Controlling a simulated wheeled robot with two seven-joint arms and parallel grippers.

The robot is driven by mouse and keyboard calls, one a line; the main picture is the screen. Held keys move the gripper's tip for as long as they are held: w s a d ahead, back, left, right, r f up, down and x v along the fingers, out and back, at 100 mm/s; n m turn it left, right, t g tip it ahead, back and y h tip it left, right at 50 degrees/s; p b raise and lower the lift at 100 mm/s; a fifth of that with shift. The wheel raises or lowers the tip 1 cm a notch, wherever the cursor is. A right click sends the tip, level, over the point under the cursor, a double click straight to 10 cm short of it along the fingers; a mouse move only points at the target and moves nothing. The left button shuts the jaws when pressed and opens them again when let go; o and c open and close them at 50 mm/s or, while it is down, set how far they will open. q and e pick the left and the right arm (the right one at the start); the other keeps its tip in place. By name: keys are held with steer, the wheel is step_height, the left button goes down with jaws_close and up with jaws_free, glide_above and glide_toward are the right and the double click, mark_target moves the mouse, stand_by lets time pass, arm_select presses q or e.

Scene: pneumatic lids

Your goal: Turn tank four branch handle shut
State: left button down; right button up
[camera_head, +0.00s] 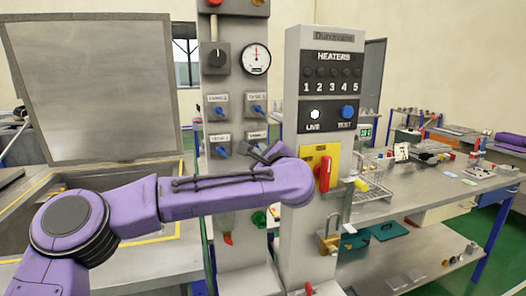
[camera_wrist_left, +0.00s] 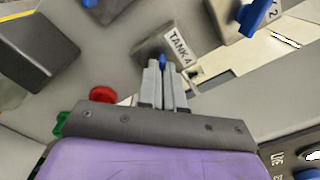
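The tank four branch valve is the lower right of the small valves on the grey panel (camera_head: 238,175). Its blue handle (camera_wrist_left: 162,60) shows in the left wrist view below a white TANK 4 label (camera_wrist_left: 179,46). My left gripper (camera_head: 258,152) is at this valve in the head view, where it covers most of the handle. In the left wrist view the fingers of my left gripper (camera_wrist_left: 161,72) are close together on either side of the blue handle, which shows as a narrow strip between their tips. My right gripper is in neither view.
Other blue-handled valves, upper left (camera_head: 219,111), upper right (camera_head: 257,109) and lower left (camera_head: 221,151), sit close by. A heaters column (camera_head: 300,215) with a red switch handle (camera_head: 323,174) stands just right of my left wrist. A red knob (camera_wrist_left: 103,94) is near the gripper.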

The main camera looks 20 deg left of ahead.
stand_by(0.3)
arm_select(q)
steer(key=m+b, duration=0.2)
steer(key=m, duration=1.5)
steer(key=shift+r+m, duration=0.1)
steer(key=shift+m, duration=0.3)
stand_by(0.5)
steer(key=c, duration=1.3)
jaws_free()
steer(key=shift+d, duration=0.15)
